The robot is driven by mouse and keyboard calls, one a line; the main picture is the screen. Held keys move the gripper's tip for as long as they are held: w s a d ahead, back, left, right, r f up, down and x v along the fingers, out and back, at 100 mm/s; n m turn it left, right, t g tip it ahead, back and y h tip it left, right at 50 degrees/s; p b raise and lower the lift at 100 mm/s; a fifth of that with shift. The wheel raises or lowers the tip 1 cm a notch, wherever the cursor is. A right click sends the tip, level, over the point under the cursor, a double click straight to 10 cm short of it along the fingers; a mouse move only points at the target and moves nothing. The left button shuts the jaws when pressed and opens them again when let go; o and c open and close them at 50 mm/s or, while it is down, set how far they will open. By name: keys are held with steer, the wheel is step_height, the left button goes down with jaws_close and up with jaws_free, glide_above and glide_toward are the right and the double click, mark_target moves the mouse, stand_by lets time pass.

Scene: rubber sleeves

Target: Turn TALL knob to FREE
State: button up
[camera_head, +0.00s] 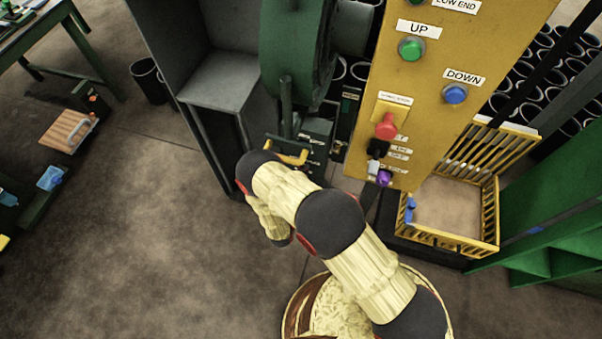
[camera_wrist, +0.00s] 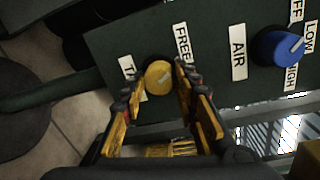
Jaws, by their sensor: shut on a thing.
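In the wrist view a round yellow knob (camera_wrist: 158,76) sits on a dark green panel (camera_wrist: 205,95), between a partly hidden label starting "TA" (camera_wrist: 127,72) on its left and a "FREE" label (camera_wrist: 182,42) at its upper right. A faint pale mark on the knob slants toward the upper right; its exact setting is hard to tell. My gripper (camera_wrist: 160,80) has its yellow-padded fingers on either side of the knob, shut on it. In the head view my arm reaches toward the green machine, and the knob cannot be made out.
A blue knob (camera_wrist: 277,47) with an "AIR" label (camera_wrist: 238,52) is right of the yellow one. In the head view a yellow control panel (camera_head: 440,40) with buttons stands close right of my arm, above a yellow slatted crate (camera_head: 488,215).

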stand_by(0.3)
steer(key=o, duration=1.1)
steer(key=shift+o, duration=0.3)
steer(key=v, duration=1.2)
